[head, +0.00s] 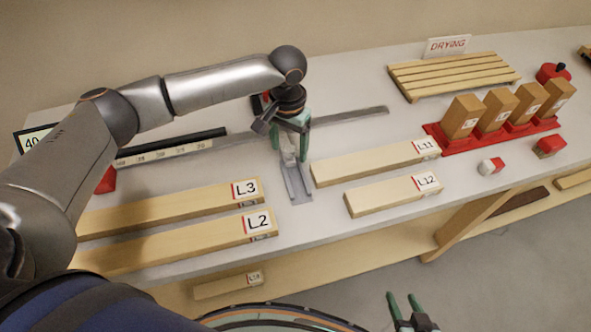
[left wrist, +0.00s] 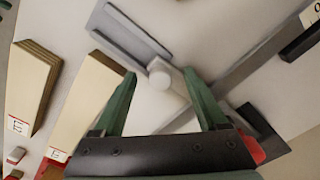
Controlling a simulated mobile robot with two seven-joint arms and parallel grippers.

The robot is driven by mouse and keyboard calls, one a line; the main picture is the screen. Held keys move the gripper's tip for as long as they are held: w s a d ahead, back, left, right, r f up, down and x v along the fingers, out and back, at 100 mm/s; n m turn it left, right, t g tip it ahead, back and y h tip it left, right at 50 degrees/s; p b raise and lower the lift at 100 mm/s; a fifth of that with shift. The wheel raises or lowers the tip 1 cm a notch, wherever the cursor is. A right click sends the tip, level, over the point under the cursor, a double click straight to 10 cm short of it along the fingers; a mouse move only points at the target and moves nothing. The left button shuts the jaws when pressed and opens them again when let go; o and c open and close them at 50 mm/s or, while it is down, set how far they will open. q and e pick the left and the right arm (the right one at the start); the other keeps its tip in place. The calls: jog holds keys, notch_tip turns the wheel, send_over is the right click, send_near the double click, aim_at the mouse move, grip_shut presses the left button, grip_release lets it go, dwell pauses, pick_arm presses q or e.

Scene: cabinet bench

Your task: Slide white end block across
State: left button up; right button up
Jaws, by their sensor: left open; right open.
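The white end block (head: 289,157) sits on the bench below my left gripper, at the far end of a short grey track (head: 299,188). In the left wrist view the block (left wrist: 157,66) has a round white knob (left wrist: 169,88). My left gripper (head: 290,155) points down with its fingers open on either side of the block. In the left wrist view its fingertips (left wrist: 159,73) straddle the block's knob area; I cannot tell whether they touch it. My right gripper (head: 407,299) is open and empty, off the front of the bench.
A long grey rail (head: 350,115) runs across the bench, with a black-edged scale (head: 175,150) at left. Boards L3 (head: 165,208) and L2 (head: 165,246) lie left, L11 (head: 365,163) and L12 (head: 385,194) right. A drying rack (head: 450,74) and upright blocks on a red base (head: 490,140) stand further right.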

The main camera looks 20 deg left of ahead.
pick_arm(q)
notch_tip(320, 180, up, 2)
jog(key=shift+r+p, duration=0.1)
jog(key=shift+p, duration=0.4)
jog(key=shift+r, duration=3.2)
